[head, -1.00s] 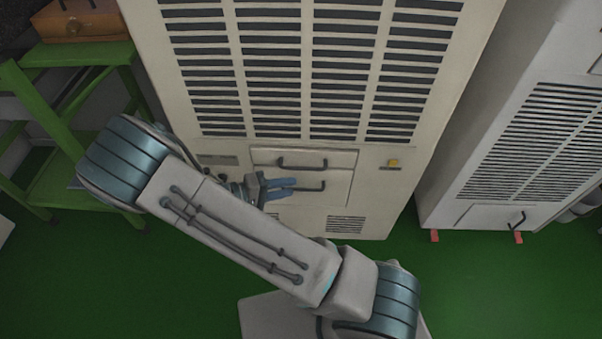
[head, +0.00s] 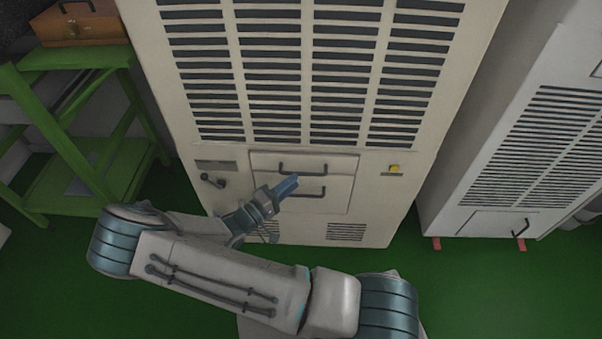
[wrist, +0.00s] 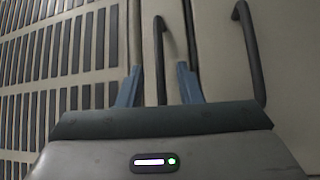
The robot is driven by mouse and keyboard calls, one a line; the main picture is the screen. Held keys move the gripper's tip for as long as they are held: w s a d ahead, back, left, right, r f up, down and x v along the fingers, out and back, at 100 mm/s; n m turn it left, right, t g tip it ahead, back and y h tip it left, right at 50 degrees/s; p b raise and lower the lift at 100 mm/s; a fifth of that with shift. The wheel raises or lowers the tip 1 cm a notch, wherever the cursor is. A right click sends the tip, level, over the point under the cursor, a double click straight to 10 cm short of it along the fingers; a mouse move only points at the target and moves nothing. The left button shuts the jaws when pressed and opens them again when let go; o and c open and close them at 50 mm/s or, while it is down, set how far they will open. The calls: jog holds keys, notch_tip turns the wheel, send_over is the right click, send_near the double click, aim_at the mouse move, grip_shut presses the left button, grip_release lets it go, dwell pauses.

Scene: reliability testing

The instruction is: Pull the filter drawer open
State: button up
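The beige cabinet (head: 222,172) has two stacked drawer fronts below its grilles. The upper drawer (head: 343,165) has a dark bar handle (head: 302,172), and the lower drawer (head: 335,203) has another (head: 312,193). No label shows which is the filter drawer. Both look closed. My gripper (head: 290,184) is in front of the drawers, its blue fingers overlapping the area between the handles. In the wrist view my gripper (wrist: 158,85) is open and empty. The upper handle (wrist: 160,50) appears between the fingers, apparently beyond them; the lower handle (wrist: 249,50) is right of them.
A yellow button (head: 394,169) is right of the drawers, and a dark knob (head: 213,181) is left of them. A green shelf (head: 75,130) with an orange case (head: 80,28) stands at left. A second cabinet (head: 452,192) stands at right. Green floor (head: 480,285) is clear in front.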

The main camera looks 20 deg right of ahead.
aim_at(304, 173)
jog(key=x, duration=0.5)
jog(key=shift+w+d, duration=0.2)
jog(key=shift+d, duration=0.15)
